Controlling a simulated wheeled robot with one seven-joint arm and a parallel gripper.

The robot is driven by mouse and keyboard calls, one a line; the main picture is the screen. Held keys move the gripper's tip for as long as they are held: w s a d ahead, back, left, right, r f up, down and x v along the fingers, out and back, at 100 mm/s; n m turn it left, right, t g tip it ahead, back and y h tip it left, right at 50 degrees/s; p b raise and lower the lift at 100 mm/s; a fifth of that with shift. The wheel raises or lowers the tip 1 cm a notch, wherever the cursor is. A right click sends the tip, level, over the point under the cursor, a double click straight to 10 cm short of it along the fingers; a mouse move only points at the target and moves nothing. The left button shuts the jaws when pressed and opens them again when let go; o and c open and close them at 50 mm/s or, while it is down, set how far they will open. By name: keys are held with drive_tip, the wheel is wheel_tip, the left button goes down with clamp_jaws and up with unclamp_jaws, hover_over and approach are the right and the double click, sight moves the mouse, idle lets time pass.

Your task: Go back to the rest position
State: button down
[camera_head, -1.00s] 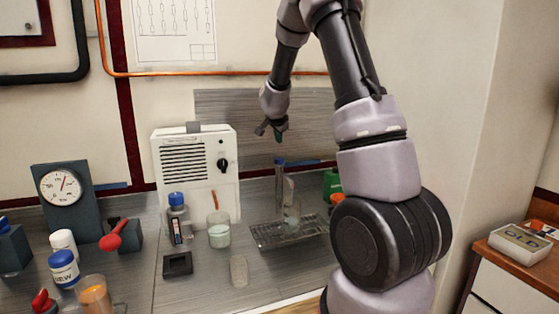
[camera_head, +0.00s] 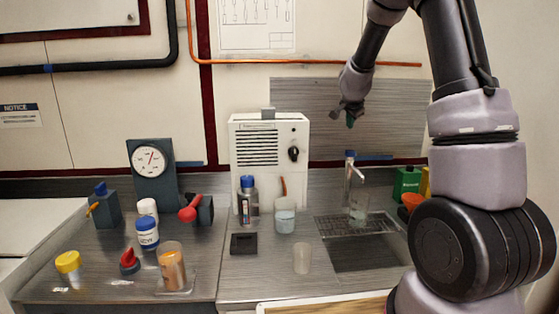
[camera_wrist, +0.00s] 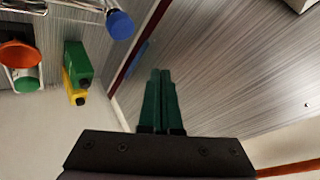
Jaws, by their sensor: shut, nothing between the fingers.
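My gripper (camera_head: 349,118) is held in the air in front of the grey back panel, above the sink area. In the wrist view its two green fingers (camera_wrist: 160,88) lie together with nothing between them. My arm comes down from the upper right of the head view. The gripper touches nothing that I can see. A tap with a blue top (camera_head: 350,156) stands below it; the blue top also shows in the wrist view (camera_wrist: 119,24).
A white box (camera_head: 269,165) with a black knob, a blue-capped bottle (camera_head: 248,205) and a beaker (camera_head: 285,216) stand left of the sink (camera_head: 370,256). A green bottle (camera_head: 406,182) stands right. A gauge (camera_head: 151,162), red-handled lever (camera_head: 190,212) and jars are further left.

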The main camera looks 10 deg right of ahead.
drive_tip(key=s+a+r+n+t+y, duration=0.1)
drive_tip(key=s+a+r+n+y, duration=0.1)
drive_tip(key=s+a+r, duration=0.3)
drive_tip(key=s+a+r+n+t+y, duration=0.1)
drive_tip(key=s+a+r+y, duration=0.1)
drive_tip(key=r, duration=0.5)
drive_tip(key=s+a+r+n+y, duration=0.2)
drive_tip(key=s+a, duration=0.1)
drive_tip(key=s, duration=0.4)
drive_tip(key=s+a+r+n+y, duration=0.1)
drive_tip(key=s+a+r+n, duration=0.1)
drive_tip(key=s, duration=0.5)
drive_tip(key=s+d+f+n+g+h, duration=0.1)
drive_tip(key=s+f+g, duration=0.1)
drive_tip(key=s, duration=0.7)
drive_tip(key=s+f+n+g, duration=0.1)
drive_tip(key=s+f, duration=0.1)
drive_tip(key=s, duration=0.8)
drive_tip(key=shift+d+f+g+h, duration=0.15)
drive_tip(key=shift+d+g+h, duration=0.2)
drive_tip(key=shift+g+h, duration=0.05)
idle(1.2)
